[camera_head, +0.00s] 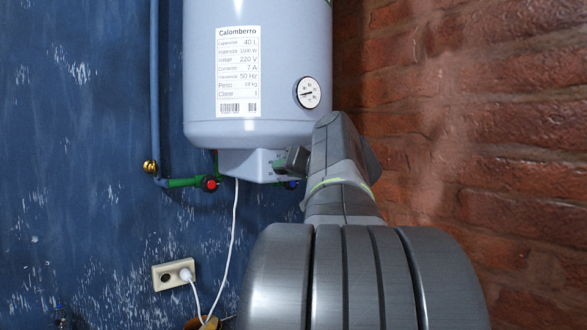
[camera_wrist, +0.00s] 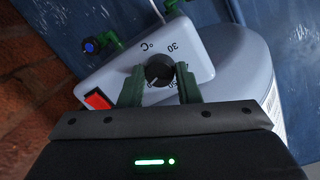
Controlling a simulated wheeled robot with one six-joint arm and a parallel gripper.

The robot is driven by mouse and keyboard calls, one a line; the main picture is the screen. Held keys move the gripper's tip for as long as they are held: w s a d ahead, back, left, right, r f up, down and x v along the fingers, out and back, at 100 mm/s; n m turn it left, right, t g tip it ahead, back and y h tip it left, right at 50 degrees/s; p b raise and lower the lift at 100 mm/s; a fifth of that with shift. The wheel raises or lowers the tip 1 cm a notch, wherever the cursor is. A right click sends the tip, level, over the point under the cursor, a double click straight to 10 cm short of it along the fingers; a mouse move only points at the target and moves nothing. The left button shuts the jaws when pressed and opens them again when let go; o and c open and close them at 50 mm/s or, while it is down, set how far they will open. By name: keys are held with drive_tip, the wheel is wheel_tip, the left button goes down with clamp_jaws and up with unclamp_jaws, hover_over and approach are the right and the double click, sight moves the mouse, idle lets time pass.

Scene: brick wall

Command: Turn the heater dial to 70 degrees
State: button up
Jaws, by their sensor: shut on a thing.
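The heater (camera_head: 290,60) is a pale grey-blue tank on the wall with a control panel (camera_head: 236,162) at its underside. In the wrist view, the black dial (camera_wrist: 159,71) sits on the heater's panel (camera_wrist: 196,52), with "°C" and "30" printed beside it. Other scale marks are partly hidden by the fingers. My gripper (camera_wrist: 160,80) has its two green fingers on either side of the dial and is shut on it. In the head view my gripper (camera_head: 290,160) is at the panel, and the dial is hidden there.
A round gauge (camera_head: 307,93) is on the tank front. A red switch (camera_wrist: 98,99) is on the panel. A red valve (camera_head: 211,184) and blue valve (camera_wrist: 91,46) are on the pipes. A white cable (camera_head: 235,225) hangs to a socket (camera_head: 166,276). A brick wall (camera_head: 470,130) stands close on the right.

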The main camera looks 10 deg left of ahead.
drive_tip(key=m+g+y+p, duration=0.1)
drive_tip(key=m+p, duration=0.2)
drive_tip(key=m, duration=0.5)
drive_tip(key=shift+w+d, duration=0.1)
drive_tip(key=shift+m, duration=0.4)
idle(0.4)
drive_tip(key=o, duration=1)
drive_tip(key=b+v, duration=0.3)
drive_tip(key=v, duration=1)
drive_tip(key=shift+s+d, duration=0.2)
drive_tip(key=shift+d, duration=0.15)
drive_tip(key=shift+a, duration=0.1)
